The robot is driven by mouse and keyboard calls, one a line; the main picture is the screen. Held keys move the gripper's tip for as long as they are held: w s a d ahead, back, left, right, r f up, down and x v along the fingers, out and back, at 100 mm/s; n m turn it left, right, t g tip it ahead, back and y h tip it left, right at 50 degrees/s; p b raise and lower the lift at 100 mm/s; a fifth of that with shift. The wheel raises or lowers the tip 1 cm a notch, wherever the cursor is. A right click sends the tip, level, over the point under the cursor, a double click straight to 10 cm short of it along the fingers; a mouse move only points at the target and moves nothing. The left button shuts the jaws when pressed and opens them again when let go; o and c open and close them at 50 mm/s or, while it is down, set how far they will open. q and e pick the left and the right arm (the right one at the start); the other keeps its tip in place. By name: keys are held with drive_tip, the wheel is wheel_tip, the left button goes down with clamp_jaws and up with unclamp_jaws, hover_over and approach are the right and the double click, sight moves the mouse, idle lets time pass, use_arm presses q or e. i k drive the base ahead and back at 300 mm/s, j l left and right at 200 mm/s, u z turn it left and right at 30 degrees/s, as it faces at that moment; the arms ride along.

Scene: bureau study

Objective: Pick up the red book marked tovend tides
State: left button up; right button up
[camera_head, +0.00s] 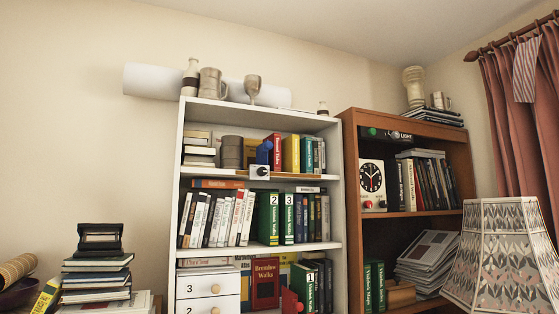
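I cannot read the words "tovend tides" on any book here. A red book (277,152) stands upright on the top shelf of the white bookcase (337,215), beside a yellow book (291,153); its spine lettering is too small to read for sure. A dark red book (265,284) faces outward on the lower shelf and appears to read "Bremlow Walks". Neither of my grippers shows in the head view.
A small blue and white object (262,158) stands by the red book's left side. White numbered drawers (207,287) are lower left. A brown bookcase (351,165) adjoins on the right, with a patterned lampshade (502,258) before it. A book stack (97,278) stands left.

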sight(274, 155)
drive_tip(key=i+l+u, duration=0.3)
drive_tip(key=i+l, duration=0.15)
drive_tip(key=i, duration=0.2)
drive_tip(key=i+l+u, duration=0.25)
drive_tip(key=i+l, duration=0.35)
